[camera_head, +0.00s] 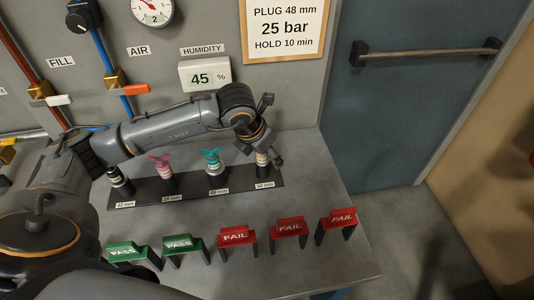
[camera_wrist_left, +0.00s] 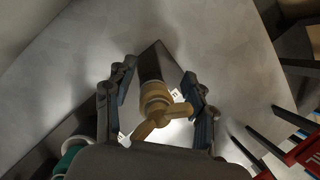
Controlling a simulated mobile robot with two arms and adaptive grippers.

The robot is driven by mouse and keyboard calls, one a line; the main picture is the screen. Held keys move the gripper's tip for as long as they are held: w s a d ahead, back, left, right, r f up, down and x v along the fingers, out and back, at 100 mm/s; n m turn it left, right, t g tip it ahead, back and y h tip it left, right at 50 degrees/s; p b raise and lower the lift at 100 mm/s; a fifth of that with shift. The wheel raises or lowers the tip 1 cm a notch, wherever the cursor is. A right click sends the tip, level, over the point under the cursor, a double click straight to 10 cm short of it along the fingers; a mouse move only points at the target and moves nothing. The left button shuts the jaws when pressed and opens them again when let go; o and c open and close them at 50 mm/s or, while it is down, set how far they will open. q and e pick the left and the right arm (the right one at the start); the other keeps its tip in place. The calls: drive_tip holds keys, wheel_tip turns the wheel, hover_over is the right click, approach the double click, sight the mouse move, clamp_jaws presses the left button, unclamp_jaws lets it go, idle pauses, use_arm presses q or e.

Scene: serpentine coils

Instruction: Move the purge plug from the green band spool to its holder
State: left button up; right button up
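A tan wing-handled plug (camera_wrist_left: 155,112) stands on a dark cylinder at the right end of the black plug rack (camera_head: 190,194), by the 34 mm label. It shows in the head view (camera_head: 262,160) beneath my left gripper (camera_head: 262,148). In the left wrist view the fingers of my left gripper (camera_wrist_left: 158,88) are spread on both sides of the plug, with gaps visible. A teal plug (camera_head: 212,160), a pink plug (camera_head: 160,164) and a dark plug (camera_head: 118,176) stand further left on the rack. I cannot make out a green band spool. My right gripper is not in view.
Green PASS stands (camera_head: 183,244) and red FAIL stands (camera_head: 289,228) line the front of the grey table (camera_head: 300,180). The wall panel behind carries valves, a gauge and a humidity display (camera_head: 205,76). The table right of the rack is clear.

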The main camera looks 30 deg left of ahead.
use_arm(q)
drive_tip(key=v, duration=1.2)
